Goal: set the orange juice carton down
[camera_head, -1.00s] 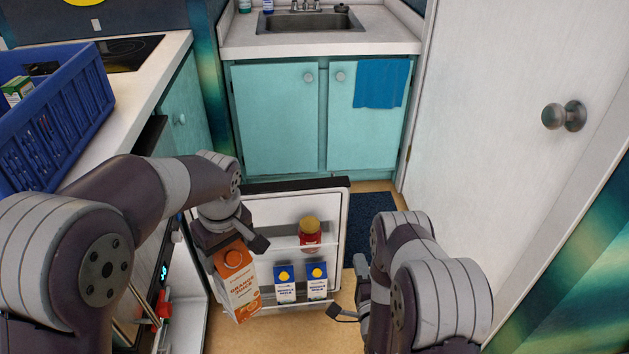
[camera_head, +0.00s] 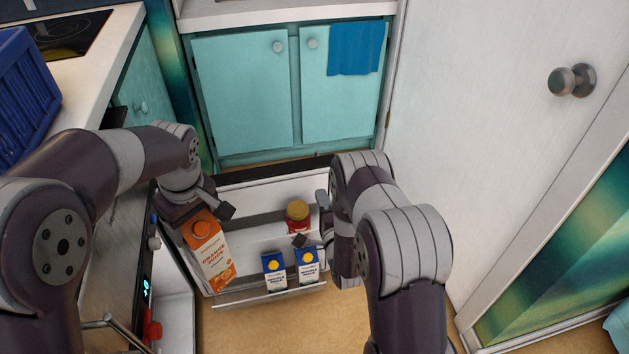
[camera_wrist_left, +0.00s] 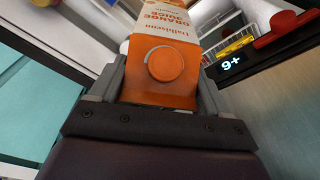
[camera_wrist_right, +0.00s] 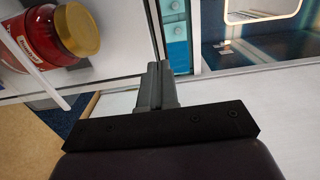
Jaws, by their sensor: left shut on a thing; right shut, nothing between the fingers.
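The orange juice carton (camera_head: 208,255) is orange and white with an orange cap. My left gripper (camera_head: 200,215) is shut on its top end, and the carton hangs slightly tilted in front of the open fridge door (camera_head: 262,196). In the left wrist view the carton (camera_wrist_left: 165,60) sits between the two fingers. Whether its base touches the door shelf, I cannot tell. My right gripper (camera_head: 312,240) is shut and empty by the right side of the fridge door. It also shows in the right wrist view (camera_wrist_right: 157,85), with its fingers together.
Two blue-and-white milk cartons (camera_head: 275,270) (camera_head: 307,265) stand in the lower door shelf. A red jar with a gold lid (camera_head: 297,216) is on the shelf above. A blue crate (camera_head: 25,95) stands on the left counter. Bare floor lies in front.

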